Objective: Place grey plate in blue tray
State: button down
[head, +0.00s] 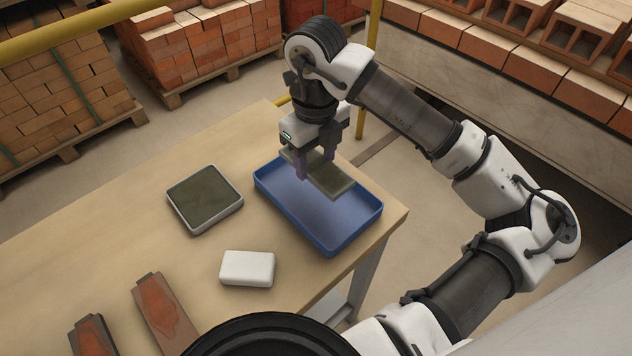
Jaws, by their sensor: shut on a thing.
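My gripper (317,168) points down over the far part of the blue tray (333,246). It is shut on the grey plate (331,182), a thin, flat, dark grey-olive piece. The plate is held roughly level, above the tray's floor, and it covers part of the tray's far right side. The exact gap between plate and tray is hard to tell. The blue tray is a shallow rectangle with a raised rim, near the table's right corner. Its visible floor is empty.
A light-rimmed square tray (240,205) with a dark inside lies left of the blue tray. A white block (247,268) lies in front. Two brown tools with reddish tops, one a trowel-like piece (163,312), lie at lower left. The table (110,225) is bare at left.

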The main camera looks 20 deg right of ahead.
aim_at(316, 197)
jog(key=shift+f+p, duration=0.4)
jog(key=shift+f, duration=3.75)
jog(key=shift+f, duration=0.15)
jog(key=c, duration=0.6)
grip_release()
jog(key=shift+r, duration=0.3)
notch_tip(316, 197, up, 12)
jog(key=shift+f+b, duration=0.15)
jog(key=shift+b, duration=0.9)
